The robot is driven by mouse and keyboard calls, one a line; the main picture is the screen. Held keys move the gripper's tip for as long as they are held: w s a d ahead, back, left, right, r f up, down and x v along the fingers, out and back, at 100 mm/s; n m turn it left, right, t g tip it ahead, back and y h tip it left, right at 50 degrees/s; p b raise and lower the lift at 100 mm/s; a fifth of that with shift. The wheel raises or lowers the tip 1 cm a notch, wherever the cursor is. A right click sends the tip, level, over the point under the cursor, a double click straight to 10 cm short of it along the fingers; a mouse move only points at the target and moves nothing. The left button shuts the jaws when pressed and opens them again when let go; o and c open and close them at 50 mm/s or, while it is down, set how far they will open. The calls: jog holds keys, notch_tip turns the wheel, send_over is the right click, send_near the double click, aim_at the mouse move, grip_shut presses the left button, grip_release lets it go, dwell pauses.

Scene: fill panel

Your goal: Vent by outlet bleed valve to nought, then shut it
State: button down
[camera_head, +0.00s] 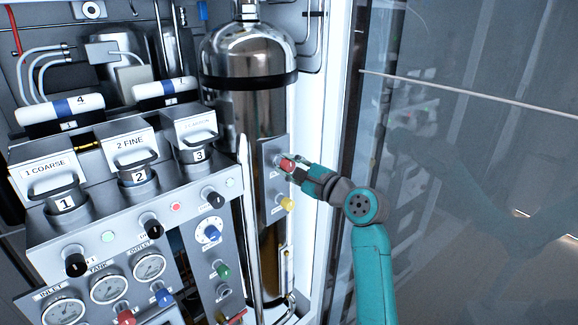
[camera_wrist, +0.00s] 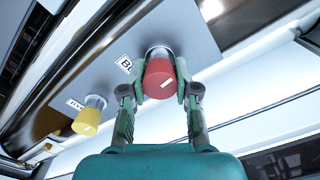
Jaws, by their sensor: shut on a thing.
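A red knob (camera_head: 287,164) sits on the grey plate beside the steel tank; in the wrist view the red knob (camera_wrist: 159,79) has a label starting with "B" next to it, partly hidden. My gripper (camera_head: 291,168) is shut on the red knob, with one finger on each side of it, as the wrist view (camera_wrist: 157,84) shows. The outlet gauge (camera_head: 149,267) is the rightmost of three round dials at lower left; its needle is too small to read here.
A yellow knob (camera_head: 286,203) sits just below the red one and also shows in the wrist view (camera_wrist: 89,116). The steel tank (camera_head: 247,110) stands left of my gripper. Green (camera_head: 223,270) and blue (camera_head: 164,297) knobs are lower left. A glass panel (camera_head: 470,120) stands at right.

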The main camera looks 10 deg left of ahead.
jog(key=shift+f+m, duration=0.1)
jog(key=shift+m, duration=0.7)
jog(key=c, duration=0.8)
grip_release()
jog(key=v, duration=1.2)
jog(key=shift+w, duration=0.1)
